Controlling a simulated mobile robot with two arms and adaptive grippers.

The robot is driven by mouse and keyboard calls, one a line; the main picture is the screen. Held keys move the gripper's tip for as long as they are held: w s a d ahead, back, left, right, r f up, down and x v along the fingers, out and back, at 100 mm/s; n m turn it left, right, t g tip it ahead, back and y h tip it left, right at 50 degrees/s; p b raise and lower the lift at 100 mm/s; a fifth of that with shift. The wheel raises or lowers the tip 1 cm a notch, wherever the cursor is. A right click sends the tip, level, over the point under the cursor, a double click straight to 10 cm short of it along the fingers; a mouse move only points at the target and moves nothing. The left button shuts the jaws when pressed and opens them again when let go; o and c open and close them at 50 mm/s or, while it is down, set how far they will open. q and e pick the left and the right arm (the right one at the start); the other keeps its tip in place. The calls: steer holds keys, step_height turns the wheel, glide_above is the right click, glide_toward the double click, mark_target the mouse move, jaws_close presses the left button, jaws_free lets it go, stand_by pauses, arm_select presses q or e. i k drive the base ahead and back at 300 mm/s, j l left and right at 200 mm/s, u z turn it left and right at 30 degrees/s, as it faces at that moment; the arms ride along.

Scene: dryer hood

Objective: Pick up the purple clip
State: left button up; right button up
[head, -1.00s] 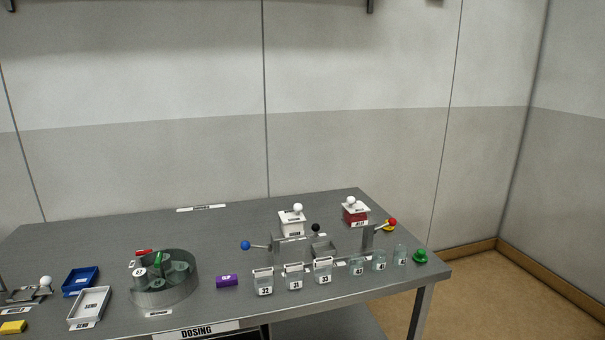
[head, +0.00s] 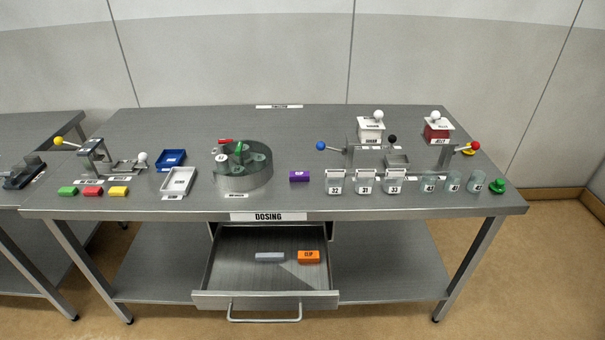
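The purple clip (head: 299,176) is a small block with a white label. It lies on the steel dosing table (head: 300,125), right of the round grey carousel (head: 243,172) and left of the labelled container 32 (head: 335,182). Nothing touches it. Neither of my grippers shows in the head view.
An open drawer (head: 240,275) under the table's front edge holds an orange clip (head: 308,257) and a grey block (head: 269,257). Blue (head: 172,159) and white (head: 178,182) trays stand left of the carousel. Several containers and glasses line the right front. The back middle is clear.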

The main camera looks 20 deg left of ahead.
mark_target(294, 176)
steer(key=j+z, duration=0.15)
steer(key=j, duration=2)
steer(key=k, duration=0.05)
